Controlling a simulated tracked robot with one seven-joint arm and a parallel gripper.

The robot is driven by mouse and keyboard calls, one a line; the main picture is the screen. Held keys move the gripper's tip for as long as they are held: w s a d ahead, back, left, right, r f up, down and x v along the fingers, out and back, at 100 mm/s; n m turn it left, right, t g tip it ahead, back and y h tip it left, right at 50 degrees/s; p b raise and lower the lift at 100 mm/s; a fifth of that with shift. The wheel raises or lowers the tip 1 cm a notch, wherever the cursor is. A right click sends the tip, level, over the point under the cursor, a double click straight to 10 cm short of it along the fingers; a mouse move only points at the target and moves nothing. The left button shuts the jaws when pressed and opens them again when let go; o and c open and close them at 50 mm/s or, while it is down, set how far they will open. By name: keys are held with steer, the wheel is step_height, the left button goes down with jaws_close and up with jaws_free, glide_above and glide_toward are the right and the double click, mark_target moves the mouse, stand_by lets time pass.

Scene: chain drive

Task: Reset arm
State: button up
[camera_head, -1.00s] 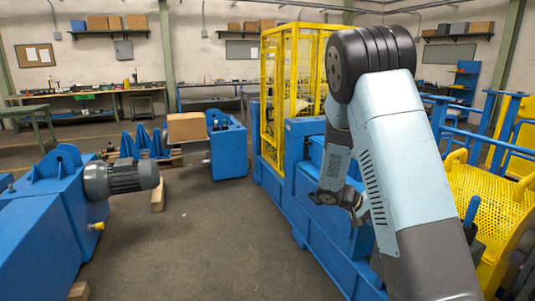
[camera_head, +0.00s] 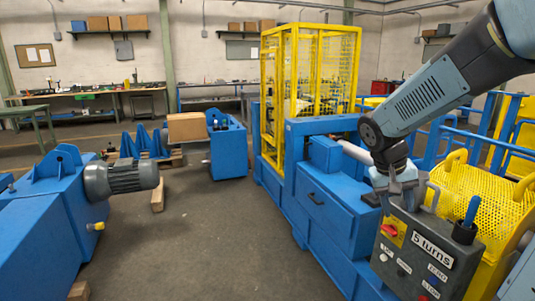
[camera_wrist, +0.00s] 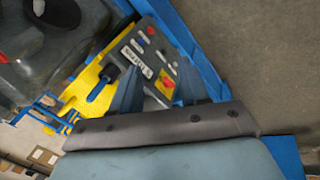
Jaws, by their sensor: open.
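My gripper (camera_head: 401,198) hangs at the right in the head view, with its fingers pointing down just above or behind the top edge of a grey control box (camera_head: 408,262). I cannot tell whether it touches the box. In the wrist view my gripper (camera_wrist: 158,84) shows two blue-grey fingers spread apart, with nothing between them but the control box (camera_wrist: 148,45) beyond. The box carries a "5 turns" label, several buttons and a red switch on a yellow plate (camera_head: 391,231).
A blue machine (camera_head: 325,190) with a yellow mesh cage (camera_head: 310,85) stands left of my arm. A yellow perforated guard (camera_head: 470,195) is behind the box. A grey motor (camera_head: 120,178) sits on a blue frame at left. The floor (camera_head: 205,235) between is clear.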

steer(key=s+a+r+n+t+y, duration=0.2)
steer(key=s+a+r+t+y, duration=0.2)
steer(key=s, duration=0.9)
steer(key=shift+a+r+t, duration=0.4)
steer(key=shift+a+r, duration=1.3)
steer(key=shift+r, duration=0.15)
